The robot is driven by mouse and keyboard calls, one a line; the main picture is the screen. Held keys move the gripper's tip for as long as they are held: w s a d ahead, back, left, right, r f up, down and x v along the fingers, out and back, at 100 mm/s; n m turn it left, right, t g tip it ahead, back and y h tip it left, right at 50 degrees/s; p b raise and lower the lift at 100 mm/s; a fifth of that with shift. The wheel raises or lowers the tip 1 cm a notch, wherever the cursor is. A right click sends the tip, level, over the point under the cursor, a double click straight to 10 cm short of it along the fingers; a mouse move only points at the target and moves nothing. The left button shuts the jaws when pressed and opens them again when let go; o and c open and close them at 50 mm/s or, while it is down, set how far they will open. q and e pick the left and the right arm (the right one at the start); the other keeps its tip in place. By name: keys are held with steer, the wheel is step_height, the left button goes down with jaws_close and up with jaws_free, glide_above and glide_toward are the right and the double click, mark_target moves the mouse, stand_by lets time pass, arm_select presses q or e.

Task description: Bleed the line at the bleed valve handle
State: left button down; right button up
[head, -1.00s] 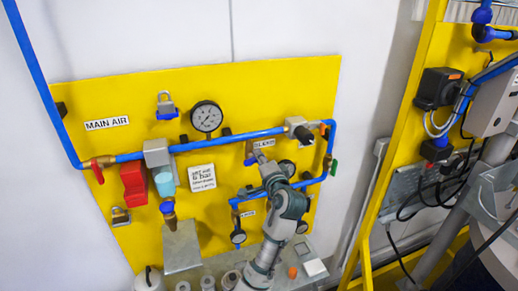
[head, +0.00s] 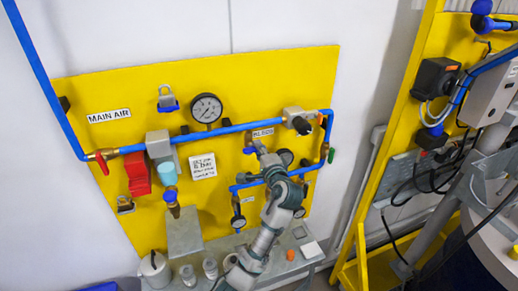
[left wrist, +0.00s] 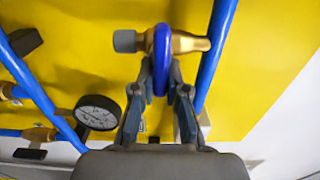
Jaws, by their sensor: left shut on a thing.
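The bleed valve handle (left wrist: 161,60) is a blue ring seen edge-on in the left wrist view, on a brass valve body (left wrist: 190,43) with a grey end piece. My left gripper (left wrist: 162,76) is shut on the blue handle, one finger on each side of it. In the head view my left gripper (head: 258,148) is at the yellow board, just below a small label (head: 263,133) that seems to read BLEED. The handle is mostly hidden by the gripper there. My right gripper is not in view.
Blue pipes (head: 228,130) run across the yellow board (head: 230,90). A large gauge (head: 206,108), a padlock (head: 167,99) and a red block (head: 138,174) are on it. A yellow frame (head: 398,130) stands at right.

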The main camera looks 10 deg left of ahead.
arm_select(q)
steer(key=c, duration=1.2)
jaws_free()
steer(key=shift+f, duration=0.4)
steer(key=shift+c, duration=0.2)
steer(key=shift+o, duration=0.3)
steer(key=shift+w+r, duration=0.1)
steer(key=shift+w, duration=0.05)
steer(key=v, duration=1.2)
steer(key=shift+d, duration=0.2)
steer(key=shift+w+a, duration=0.1)
steer(key=shift+w, duration=0.05)
